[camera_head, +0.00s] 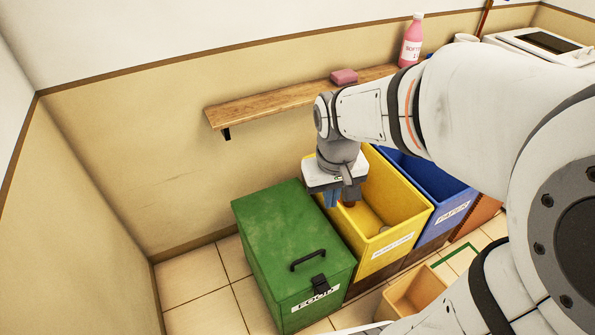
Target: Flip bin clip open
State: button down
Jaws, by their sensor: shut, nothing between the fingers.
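The green bin (273,235) stands at the lower left with its lid down. Its black clip (319,284) sits at the front edge of the lid, above the white label. A black handle (307,260) lies on the lid just behind the clip. My gripper (331,199) points down, shut and empty, above the border between the green bin and the yellow bin. It is behind and above the clip and apart from it. The fingertips are small and partly hidden.
An open yellow bin (412,220) with items inside and an open blue bin (452,199) stand to the right. A wooden shelf (270,107) with a pink sponge (343,76) and a pink bottle (411,42) hangs behind. A small open box (414,293) is in front. Floor is free at the left.

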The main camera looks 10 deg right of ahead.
aim_at(315, 272)
jog(key=w+f+g+b, duration=0.1)
jog(key=w+f+b, duration=0.2)
jog(key=f, duration=0.8)
jog(key=w+f+n+g+b, duration=0.1)
jog(key=w+f+b, duration=0.2)
jog(key=f+b, duration=0.5)
jog(key=w+f+n+g+b, duration=0.1)
jog(key=w+f+b, duration=0.3)
jog(key=f, duration=1.1)
jog(key=shift+a+h+b, duration=0.25)
jog(key=shift+h+b, duration=0.05)
jog(key=shift+b, duration=0.95)
jog(key=shift+f, duration=0.1)
jog(key=b+x, duration=0.4)
jog(key=x, duration=0.6)
jog(key=shift+s, duration=0.15)
